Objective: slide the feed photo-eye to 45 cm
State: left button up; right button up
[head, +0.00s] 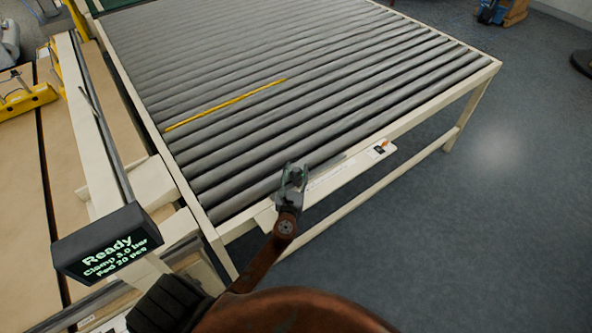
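The feed photo-eye (379,150) looks like a small dark block with an orange mark. It sits towards the right end of a pale rail (345,172) along the near side of the roller table. The rail's scale marks are too small to read. My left gripper (294,170) is over the left part of this rail, at the table's near edge, well left of the photo-eye and not touching it. Its two fingertips look apart, with nothing visible between them. My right gripper is not in view.
A dark display (106,245) reading "Ready" stands at the lower left.

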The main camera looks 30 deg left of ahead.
pick_arm(q)
grip_shut()
dwell(0.6)
jog(key=shift+w, duration=0.1)
